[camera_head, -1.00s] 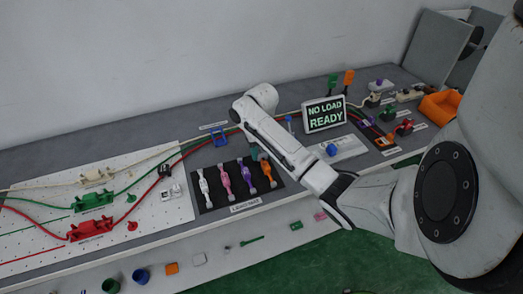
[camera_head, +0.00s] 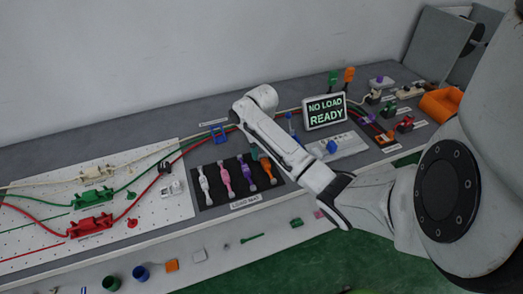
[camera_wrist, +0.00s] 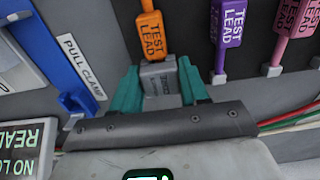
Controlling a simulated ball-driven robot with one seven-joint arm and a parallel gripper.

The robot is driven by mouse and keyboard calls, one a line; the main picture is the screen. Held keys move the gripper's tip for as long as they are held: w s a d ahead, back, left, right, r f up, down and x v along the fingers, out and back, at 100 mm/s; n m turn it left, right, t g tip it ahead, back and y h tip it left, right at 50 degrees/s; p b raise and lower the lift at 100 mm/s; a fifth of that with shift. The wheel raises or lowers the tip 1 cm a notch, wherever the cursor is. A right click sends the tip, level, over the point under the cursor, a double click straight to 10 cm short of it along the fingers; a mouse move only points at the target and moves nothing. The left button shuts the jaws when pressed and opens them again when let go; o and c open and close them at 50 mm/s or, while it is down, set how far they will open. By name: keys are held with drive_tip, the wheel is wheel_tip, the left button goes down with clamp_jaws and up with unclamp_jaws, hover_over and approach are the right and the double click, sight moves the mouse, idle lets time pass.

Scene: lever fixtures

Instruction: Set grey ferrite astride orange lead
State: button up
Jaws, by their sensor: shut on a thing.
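In the wrist view my gripper (camera_wrist: 158,88) has teal fingers closed on the sides of a grey ferrite (camera_wrist: 160,80), a small block with faint lettering. The orange lead (camera_wrist: 150,30), marked TEST LEAD, comes down from the top with its label end right at the ferrite's far edge. I cannot tell whether the ferrite is around the lead or only against its end. In the head view the orange lead (camera_head: 268,170) is the rightmost lead on the dark mat (camera_head: 211,198); my arm hides most of the gripper there.
Purple (camera_wrist: 222,25) and pink (camera_wrist: 292,30) test leads lie to the right in the wrist view. A blue pull clamp (camera_wrist: 60,60) stands left, beside the NO LOAD READY display (camera_wrist: 22,145). Red and green cables (camera_wrist: 290,122) run at right. An orange bin (camera_head: 440,102) stands at the bench's far right.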

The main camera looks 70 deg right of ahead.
drive_tip(key=shift+f, duration=0.35)
drive_tip(key=o, duration=1.1)
drive_tip(key=shift+o, duration=0.3)
drive_tip(key=o, duration=0.4)
drive_tip(key=shift+o, duration=0.2)
drive_tip(key=shift+r, duration=0.1)
drive_tip(key=shift+r+p, duration=3.45)
drive_tip(key=shift+p, duration=0.45)
